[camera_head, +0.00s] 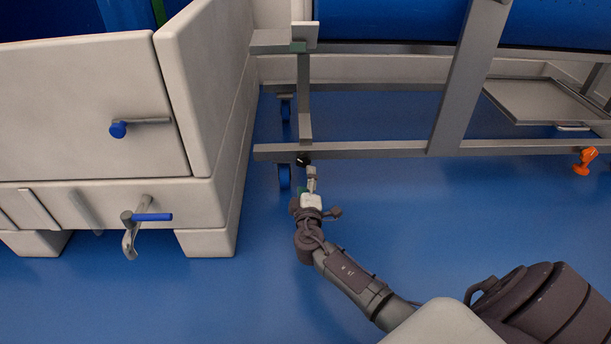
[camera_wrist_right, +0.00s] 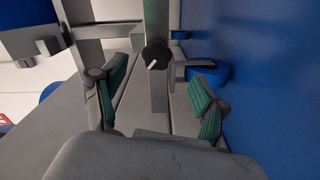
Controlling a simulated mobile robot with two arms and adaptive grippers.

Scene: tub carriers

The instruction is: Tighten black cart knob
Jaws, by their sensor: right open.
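The black cart knob (camera_head: 303,160) sits on the lower rail of the metal cart (camera_head: 360,150), near its left end. In the right wrist view the knob (camera_wrist_right: 156,55) shows as a dark lobed knob with a light mark, on a grey bar. My right gripper (camera_head: 311,175) is just in front of and below the knob in the head view. In the wrist view its two green-padded fingers (camera_wrist_right: 158,100) are spread apart, with the knob beyond them and centred between them. My left gripper is in neither view.
A beige tub housing (camera_head: 90,100) with blue-tipped handles (camera_head: 152,217) stands at the left. A blue caster (camera_head: 284,177) is beside the knob. A metal tray (camera_head: 540,100) and an orange lever (camera_head: 584,160) are at the right. The blue floor in front is clear.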

